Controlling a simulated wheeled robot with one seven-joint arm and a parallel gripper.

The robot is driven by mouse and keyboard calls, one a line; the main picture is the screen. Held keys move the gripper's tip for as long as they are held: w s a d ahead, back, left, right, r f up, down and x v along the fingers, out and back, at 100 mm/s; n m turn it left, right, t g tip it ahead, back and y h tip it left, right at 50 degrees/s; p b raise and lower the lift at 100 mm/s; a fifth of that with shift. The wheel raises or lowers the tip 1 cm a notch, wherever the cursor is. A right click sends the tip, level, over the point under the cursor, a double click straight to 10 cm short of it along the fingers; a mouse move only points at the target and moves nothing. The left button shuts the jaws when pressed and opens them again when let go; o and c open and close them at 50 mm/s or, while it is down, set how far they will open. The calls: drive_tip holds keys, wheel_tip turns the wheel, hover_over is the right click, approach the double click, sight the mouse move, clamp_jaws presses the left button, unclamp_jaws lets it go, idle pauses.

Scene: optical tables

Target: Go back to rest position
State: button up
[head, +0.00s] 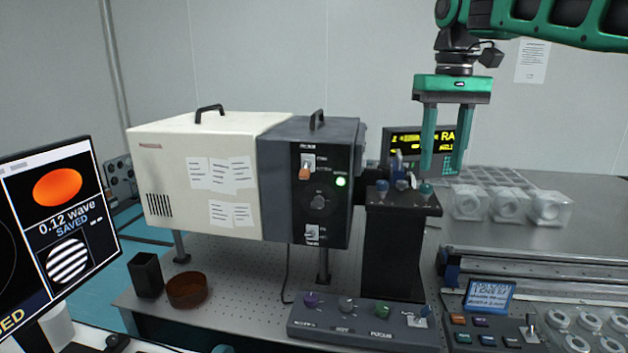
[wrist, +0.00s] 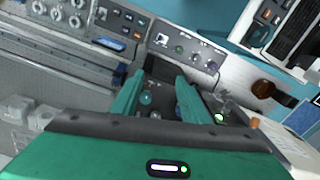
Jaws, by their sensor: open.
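My gripper (head: 436,140) hangs pointing down from the green arm at the upper right of the head view. Its two green fingers are apart, with nothing seen between them. It appears above or in front of the dark pedestal (head: 392,245), whose top carries small knobs (head: 403,185); I cannot tell the exact gap. In the wrist view the two fingers (wrist: 157,88) reach away from the green palm, spread apart, with the small knobs showing between and beyond them.
A cream and dark grey instrument box (head: 205,175) stands left of the pedestal. A control panel (head: 365,325) lies in front. A monitor (head: 60,230) is at far left. Clear cases (head: 508,205) sit at right. A brown dish (head: 187,290) and black cup (head: 146,275) stand at front left.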

drive_tip(key=s+d+f+m, duration=0.2)
drive_tip(key=s+d+f, duration=0.3)
drive_tip(key=s+f, duration=0.4)
drive_tip(key=s+d+f+m, duration=0.2)
drive_tip(key=s+d+f, duration=0.3)
drive_tip(key=s+f, duration=0.4)
drive_tip(key=s+d+f+m, duration=0.3)
drive_tip(key=s+d+f, duration=0.3)
drive_tip(key=s+f, duration=0.3)
drive_tip(key=s, duration=0.2)
drive_tip(key=shift+s, duration=0.4)
drive_tip(key=shift+c, duration=1.2)
